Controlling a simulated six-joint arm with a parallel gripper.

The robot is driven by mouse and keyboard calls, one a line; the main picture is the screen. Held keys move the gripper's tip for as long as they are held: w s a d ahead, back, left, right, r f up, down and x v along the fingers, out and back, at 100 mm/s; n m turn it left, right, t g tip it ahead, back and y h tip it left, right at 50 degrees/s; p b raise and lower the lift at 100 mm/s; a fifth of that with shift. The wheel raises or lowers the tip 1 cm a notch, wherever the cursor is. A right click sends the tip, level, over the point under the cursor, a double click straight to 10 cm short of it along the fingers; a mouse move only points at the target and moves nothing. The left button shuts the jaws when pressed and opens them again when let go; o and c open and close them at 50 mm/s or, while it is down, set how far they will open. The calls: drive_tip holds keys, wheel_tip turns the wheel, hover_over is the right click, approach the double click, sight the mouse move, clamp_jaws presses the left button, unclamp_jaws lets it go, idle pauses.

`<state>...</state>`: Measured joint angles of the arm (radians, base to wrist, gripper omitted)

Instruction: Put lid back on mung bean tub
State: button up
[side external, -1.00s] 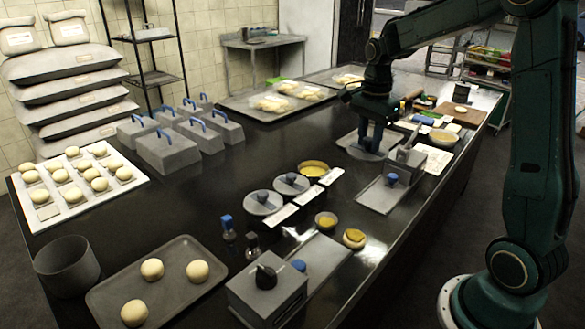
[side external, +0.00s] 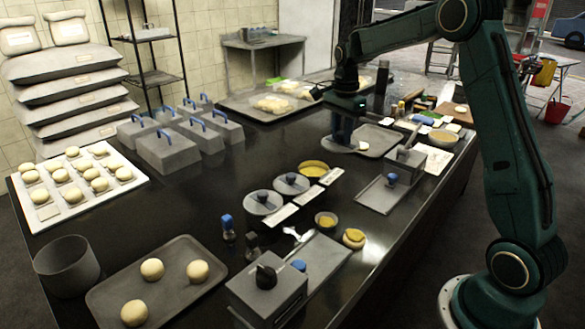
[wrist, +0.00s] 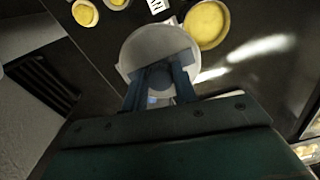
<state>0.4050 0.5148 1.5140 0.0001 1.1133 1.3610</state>
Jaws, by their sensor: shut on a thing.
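My gripper (side external: 341,135) is shut on the knob of a round grey lid (side external: 337,147) and holds it above the dark worktop. In the wrist view, the lid (wrist: 158,45) lies level across the fingers (wrist: 160,78), which cover part of its knob. The open tub with yellow contents (side external: 313,168) stands in front of the lid and to its left in the side view, apart from it. In the wrist view, this tub (wrist: 207,24) is just beyond the lid at upper right.
White label cards (side external: 311,195) lie beside the tubs. A grey box (side external: 405,162) and a flat tray (side external: 381,140) stand to the right.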

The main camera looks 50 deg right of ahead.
drive_tip(key=w+d+f, duration=0.1)
drive_tip(key=w+f, duration=0.4)
drive_tip(key=w, duration=0.5)
drive_tip(key=shift+d+f, duration=0.25)
drive_tip(key=shift+f, duration=0.1)
drive_tip(key=shift+f, duration=0.15)
drive_tip(key=shift+f, duration=2.8)
drive_tip(key=shift+f, duration=0.3)
drive_tip(key=o, duration=1)
drive_tip(key=shift+o, duration=0.2)
